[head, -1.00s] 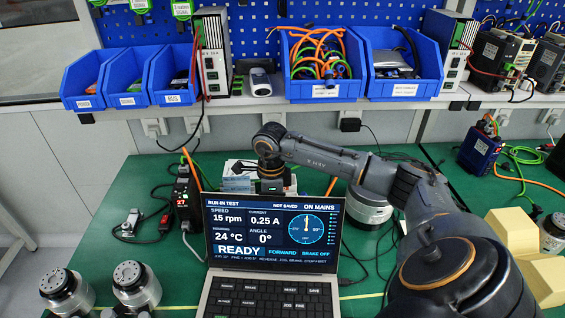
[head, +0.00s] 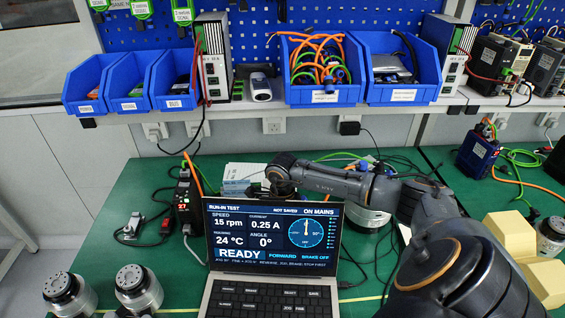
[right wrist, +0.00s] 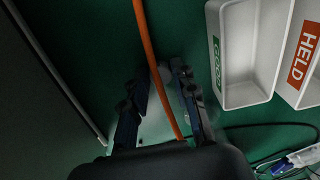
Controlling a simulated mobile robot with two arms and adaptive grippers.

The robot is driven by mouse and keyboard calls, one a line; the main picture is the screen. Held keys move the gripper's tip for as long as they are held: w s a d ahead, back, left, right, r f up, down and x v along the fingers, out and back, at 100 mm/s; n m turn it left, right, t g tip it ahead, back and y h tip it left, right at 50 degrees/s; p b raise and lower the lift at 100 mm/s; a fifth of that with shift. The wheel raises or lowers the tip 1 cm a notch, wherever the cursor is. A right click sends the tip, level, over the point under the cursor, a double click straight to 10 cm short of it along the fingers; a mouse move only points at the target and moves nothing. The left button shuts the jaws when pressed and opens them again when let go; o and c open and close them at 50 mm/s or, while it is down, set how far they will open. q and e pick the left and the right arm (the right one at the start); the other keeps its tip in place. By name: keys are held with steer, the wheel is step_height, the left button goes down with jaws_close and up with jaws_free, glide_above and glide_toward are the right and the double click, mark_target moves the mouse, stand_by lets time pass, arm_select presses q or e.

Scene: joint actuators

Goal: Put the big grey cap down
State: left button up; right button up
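My right arm reaches in from the right in the head view, its wrist (head: 282,172) behind the laptop; its fingers are hidden there. In the right wrist view my right gripper (right wrist: 158,88) points at the green bench with its fingers apart. A pale grey shape (right wrist: 158,128) shows between the fingers, partly hidden by the gripper body. I cannot tell whether it is the big grey cap or whether the fingers touch it. I cannot make out the cap for certain in the head view. My left gripper is not in view.
An orange cable (right wrist: 143,45) runs past the fingers. White trays labelled GOOD (right wrist: 247,50) and HELD (right wrist: 305,60) lie to the right in the wrist view. The laptop (head: 270,245) stands in front of my wrist. Grey actuators (head: 138,287) stand at left; bench (head: 130,190) is partly clear.

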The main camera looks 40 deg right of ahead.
steer(key=shift+o, duration=0.9)
steer(key=shift+r, duration=0.6)
step_height(320, 180, up, 11)
steer(key=b, duration=0.1)
